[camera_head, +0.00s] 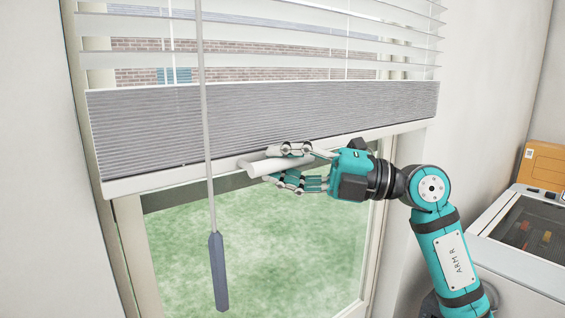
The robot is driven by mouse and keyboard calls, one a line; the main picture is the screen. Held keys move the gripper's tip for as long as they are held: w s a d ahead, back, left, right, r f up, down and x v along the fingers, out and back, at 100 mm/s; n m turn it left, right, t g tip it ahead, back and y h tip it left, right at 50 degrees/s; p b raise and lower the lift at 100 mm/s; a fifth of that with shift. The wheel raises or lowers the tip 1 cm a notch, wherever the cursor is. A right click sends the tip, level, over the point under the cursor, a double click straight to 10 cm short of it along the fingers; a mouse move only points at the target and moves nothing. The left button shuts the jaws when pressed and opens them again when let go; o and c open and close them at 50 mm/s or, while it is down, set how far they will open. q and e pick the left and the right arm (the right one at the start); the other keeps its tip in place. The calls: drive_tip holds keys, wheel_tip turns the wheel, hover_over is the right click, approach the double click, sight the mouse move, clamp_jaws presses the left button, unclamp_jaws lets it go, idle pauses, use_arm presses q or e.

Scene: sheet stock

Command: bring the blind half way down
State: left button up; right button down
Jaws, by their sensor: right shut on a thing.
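The blind (270,122) hangs in the window, with open white slats above and a grey stacked bundle below. Its white bottom rail (170,182) sits in the upper part of the window and slopes up to the right in the picture. A pale rounded handle (262,166) is at the middle of the rail. My right gripper (283,167) comes from the right and is shut on the handle, one finger above and the other below. A thin wand (205,120) with a grey grip (218,272) hangs left of the gripper. My left gripper is not in view.
Green ground shows through the clear glass (250,240) below the rail. At the right stands a white machine with a dark glass lid (525,232), and a cardboard box (543,165) is behind it. White walls flank the window.

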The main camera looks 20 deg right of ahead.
wheel_tip(320, 180, down, 28)
drive_tip(key=b, duration=1.7)
drive_tip(key=shift+r+b, duration=0.15)
drive_tip(key=shift+b, duration=0.15)
drive_tip(key=c, duration=1.2)
unclamp_jaws()
drive_tip(key=shift+r, duration=0.1)
drive_tip(key=shift+o, duration=0.2)
drive_tip(key=v, duration=1.2)
